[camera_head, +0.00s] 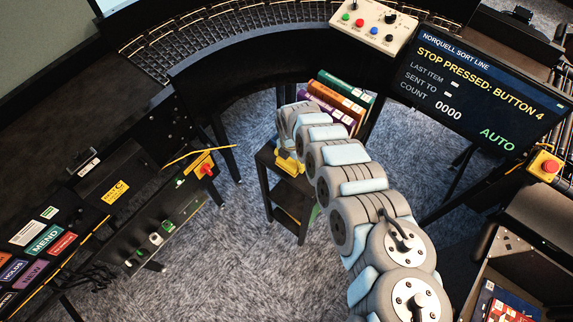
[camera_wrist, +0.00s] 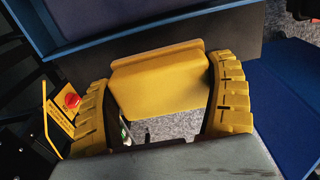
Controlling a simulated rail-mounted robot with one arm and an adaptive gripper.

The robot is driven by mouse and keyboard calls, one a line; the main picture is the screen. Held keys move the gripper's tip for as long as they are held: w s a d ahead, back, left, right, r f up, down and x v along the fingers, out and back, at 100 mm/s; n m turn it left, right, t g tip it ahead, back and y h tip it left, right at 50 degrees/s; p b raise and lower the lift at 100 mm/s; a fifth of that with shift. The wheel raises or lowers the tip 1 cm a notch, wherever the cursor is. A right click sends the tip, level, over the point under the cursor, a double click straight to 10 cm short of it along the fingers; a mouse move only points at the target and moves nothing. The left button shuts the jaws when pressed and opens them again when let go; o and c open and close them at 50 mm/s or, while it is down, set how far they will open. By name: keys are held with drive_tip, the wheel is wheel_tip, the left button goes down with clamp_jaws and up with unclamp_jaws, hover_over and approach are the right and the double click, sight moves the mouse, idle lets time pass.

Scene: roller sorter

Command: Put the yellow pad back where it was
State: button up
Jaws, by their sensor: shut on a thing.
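The yellow pad (camera_wrist: 158,82) is a flat slab with a raised lip along its far edge, seen in the wrist view. My gripper (camera_wrist: 162,105) is shut on it, one ribbed yellow finger at each side. Carpet shows below the pad's near edge. In the head view my gripper (camera_head: 288,163) appears as a small patch of yellow by the top of a small black stand (camera_head: 292,223). My arm covers most of it there, and I cannot tell the pad from the fingers.
Books (camera_head: 340,98) stand just behind the arm. A blue-edged dark surface (camera_wrist: 150,35) lies beyond the pad, and a blue panel (camera_wrist: 285,95) is at right. A red knob on a yellow plate (camera_head: 206,170) is left of the stand. A screen (camera_head: 475,85) reads "STOP PRESSED: BUTTON 4".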

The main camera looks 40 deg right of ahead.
sight(289, 164)
drive_tip(key=shift+w+d+f+b, duration=0.1)
drive_tip(key=shift+w+f+b, duration=0.1)
drive_tip(key=shift+f+b, duration=0.3)
drive_tip(key=shift+w+f+b, duration=0.2)
drive_tip(key=shift+f+b, duration=1.05)
drive_tip(key=shift+f, duration=0.2)
drive_tip(key=shift+f, duration=0.1)
drive_tip(key=o, duration=0.9)
drive_tip(key=shift+d+r, duration=0.1)
drive_tip(key=shift+r, duration=5.95)
drive_tip(key=shift+a, duration=0.2)
